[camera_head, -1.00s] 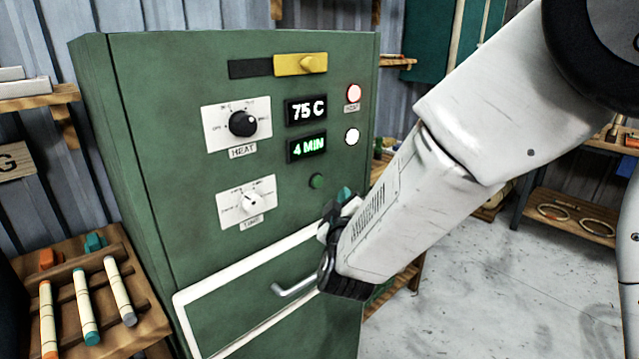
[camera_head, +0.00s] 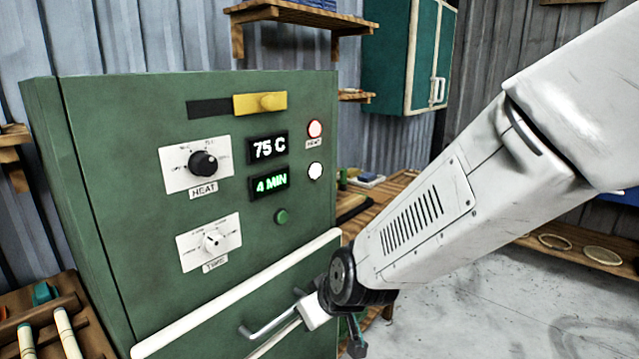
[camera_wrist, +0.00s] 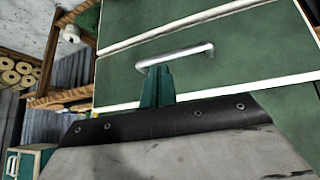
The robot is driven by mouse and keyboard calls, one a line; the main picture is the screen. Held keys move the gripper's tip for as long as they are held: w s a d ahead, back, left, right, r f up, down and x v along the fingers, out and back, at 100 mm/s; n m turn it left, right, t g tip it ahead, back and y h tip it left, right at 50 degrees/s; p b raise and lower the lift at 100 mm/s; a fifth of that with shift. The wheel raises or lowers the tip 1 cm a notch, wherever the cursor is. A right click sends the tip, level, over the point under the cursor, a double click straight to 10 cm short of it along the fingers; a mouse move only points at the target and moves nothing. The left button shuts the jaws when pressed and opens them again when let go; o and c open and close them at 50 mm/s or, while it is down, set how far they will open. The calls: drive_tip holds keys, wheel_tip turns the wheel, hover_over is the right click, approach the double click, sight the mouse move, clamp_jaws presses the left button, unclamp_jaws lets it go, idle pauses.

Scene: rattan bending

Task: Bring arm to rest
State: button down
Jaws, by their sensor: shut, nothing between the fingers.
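My arm reaches in from the right in the head view. My gripper (camera_head: 355,342) is at the lower middle, in front of the green cabinet (camera_head: 110,200) and to the right of its metal handle (camera_head: 270,327). In the wrist view my gripper's dark green fingers (camera_wrist: 157,86) are together and empty, and their tips appear just below the handle (camera_wrist: 176,56). I cannot tell whether they touch it. The heat display (camera_head: 268,148) reads 75 C and the time display (camera_head: 269,182) reads 4 MIN.
A wooden rack with marked sticks (camera_head: 68,334) stands at the lower left. A wooden bench (camera_head: 385,205) is behind the cabinet on the right. A teal wall cabinet (camera_head: 400,55) and a wooden shelf (camera_head: 290,15) are on the back wall. Open floor (camera_head: 450,320) lies at the lower right.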

drive_tip(key=s+d+r+m+g+h, duration=0.2)
drive_tip(key=s+d+r+m, duration=0.2)
drive_tip(key=s+d, duration=0.7)
drive_tip(key=s+d+r+m+g+h, duration=0.2)
drive_tip(key=s+d+r, duration=0.7)
drive_tip(key=d, duration=0.7)
drive_tip(key=shift+s+d+r+m+g, duration=0.25)
drive_tip(key=shift+s+m, duration=0.65)
drive_tip(key=shift+s, duration=0.6)
